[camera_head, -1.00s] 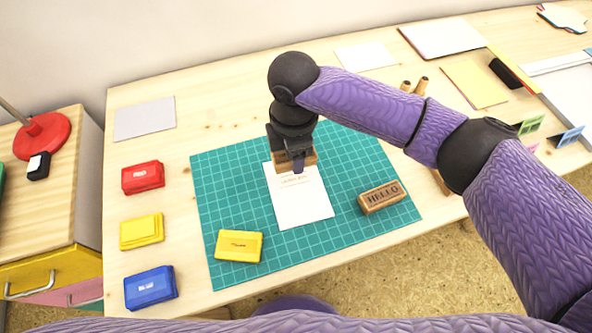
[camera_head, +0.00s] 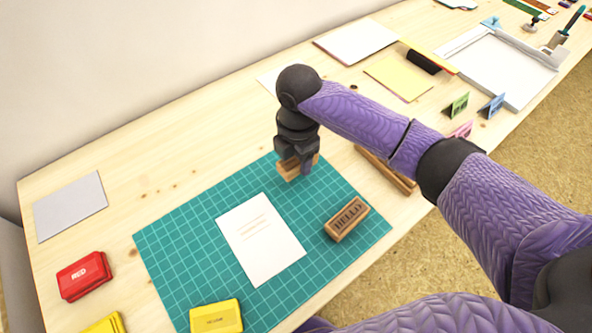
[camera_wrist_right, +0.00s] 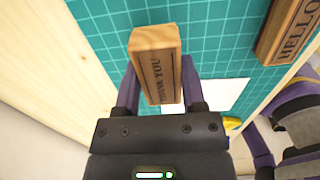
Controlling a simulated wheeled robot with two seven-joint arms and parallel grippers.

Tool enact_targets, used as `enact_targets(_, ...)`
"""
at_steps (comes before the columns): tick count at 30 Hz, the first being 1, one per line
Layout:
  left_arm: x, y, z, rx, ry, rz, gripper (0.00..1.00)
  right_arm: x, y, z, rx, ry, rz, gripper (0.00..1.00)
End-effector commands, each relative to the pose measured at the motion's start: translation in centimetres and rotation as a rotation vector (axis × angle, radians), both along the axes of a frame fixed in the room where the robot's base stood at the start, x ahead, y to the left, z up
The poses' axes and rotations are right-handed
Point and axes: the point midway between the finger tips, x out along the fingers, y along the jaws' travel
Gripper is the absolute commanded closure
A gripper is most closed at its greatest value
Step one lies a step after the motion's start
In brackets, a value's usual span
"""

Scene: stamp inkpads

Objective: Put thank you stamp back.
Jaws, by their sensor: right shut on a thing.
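The thank you stamp (camera_head: 290,170) is a wooden block in my right gripper (camera_head: 298,160). It is over the far right part of the green cutting mat (camera_head: 185,250), past the paper's upper right corner. The right wrist view shows the block (camera_wrist_right: 155,62) between the two fingers of the gripper (camera_wrist_right: 160,85), with "THANK YOU" on its side. I cannot tell whether the stamp touches the mat. A wooden rack (camera_head: 388,170) lies right of the mat, partly hidden by my right arm. My left gripper is out of view.
A white card (camera_head: 262,250) with faint lines lies on the mat. The HELLO stamp (camera_head: 347,219) lies at the mat's right side. A yellow inkpad (camera_head: 216,317) is at the near edge. A red inkpad (camera_head: 84,275) is left of the mat.

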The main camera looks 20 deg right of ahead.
Motion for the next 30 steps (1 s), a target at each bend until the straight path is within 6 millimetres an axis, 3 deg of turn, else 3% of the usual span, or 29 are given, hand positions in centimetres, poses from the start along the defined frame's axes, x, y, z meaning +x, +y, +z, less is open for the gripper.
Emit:
enact_targets(3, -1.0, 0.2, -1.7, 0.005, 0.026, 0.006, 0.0, -0.1, 0.0, -3.3, 0.0, 0.006, 0.0, 0.9)
enact_targets(5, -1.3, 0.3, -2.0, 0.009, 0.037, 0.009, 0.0, -0.1, 0.0, -4.1, -0.001, 0.005, 0.0, 0.9)
enact_targets(15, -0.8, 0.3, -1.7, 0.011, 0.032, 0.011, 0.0, 0.0, 0.0, -4.0, 0.0, 0.0, 0.0, 0.9)
enact_targets(16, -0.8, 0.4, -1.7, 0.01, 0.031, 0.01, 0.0, 0.0, 0.0, -4.0, 0.0, 0.0, 0.0, 0.41)
enact_targets(20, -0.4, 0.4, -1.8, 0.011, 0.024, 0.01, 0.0, 0.0, 0.0, -3.9, 0.0, 0.0, 0.0, 0.14)
enact_targets(28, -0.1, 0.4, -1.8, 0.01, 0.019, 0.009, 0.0, 0.0, 0.0, -3.9, 0.0, 0.0, 0.0, 0.12)
enact_targets(30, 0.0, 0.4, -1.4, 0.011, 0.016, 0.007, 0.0, 0.0, 0.0, -3.0, 0.0, -0.001, 0.0, 0.12)
